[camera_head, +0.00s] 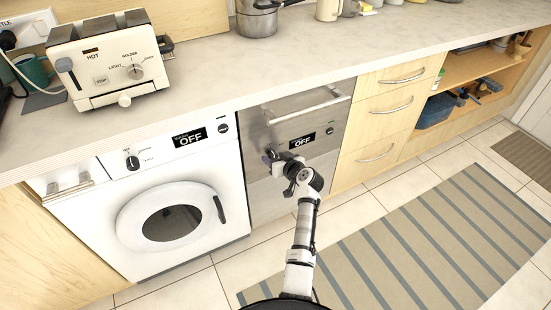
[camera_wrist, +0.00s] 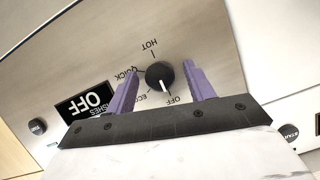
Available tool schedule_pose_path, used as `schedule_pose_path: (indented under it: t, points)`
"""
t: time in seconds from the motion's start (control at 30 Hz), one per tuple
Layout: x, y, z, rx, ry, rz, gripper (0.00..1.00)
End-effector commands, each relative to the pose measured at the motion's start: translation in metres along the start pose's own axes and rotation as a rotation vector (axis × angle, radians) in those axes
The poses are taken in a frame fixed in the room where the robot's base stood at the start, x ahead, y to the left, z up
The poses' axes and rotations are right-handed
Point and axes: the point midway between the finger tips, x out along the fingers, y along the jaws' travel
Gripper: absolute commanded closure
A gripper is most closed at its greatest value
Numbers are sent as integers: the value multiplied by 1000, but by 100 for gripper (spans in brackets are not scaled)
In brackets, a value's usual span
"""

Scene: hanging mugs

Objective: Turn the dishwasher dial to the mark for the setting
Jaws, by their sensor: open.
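The steel dishwasher (camera_head: 263,185) stands right of the white washing machine in the head view, and its display (camera_head: 302,140) reads OFF. In the wrist view the picture is turned over. It shows the black dial (camera_wrist: 160,75) with marks around it: HOT, QUICK, one partly hidden starting EC, and OFF. The dial's white line points toward the OFF mark (camera_wrist: 171,99). The display (camera_wrist: 85,101) beside it also reads OFF. My gripper (camera_wrist: 162,78) is open, with one purple finger on each side of the dial. Both fingers appear apart from it.
The washing machine (camera_head: 220,165) has its own dial (camera_head: 132,163) and an OFF display. The dishwasher's bar handle (camera_head: 308,106) runs above its panel. Wooden drawers (camera_head: 374,130) stand to the right. A toaster (camera_head: 108,58) is on the counter. A striped rug (camera_head: 410,250) lies on the floor.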

Motion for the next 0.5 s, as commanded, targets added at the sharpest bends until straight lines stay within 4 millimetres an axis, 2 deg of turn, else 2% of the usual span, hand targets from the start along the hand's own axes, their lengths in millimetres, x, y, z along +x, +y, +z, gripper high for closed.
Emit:
schedule_pose_path:
  t: [0.07,0.37,0.4,0.5]
  points:
    - [0,0,0,0,0,0,50]
    - [0,0,0,0,0,0,89]
    - [0,0,0,0,0,0,92]
    - [0,0,0,3,0,-1,92]
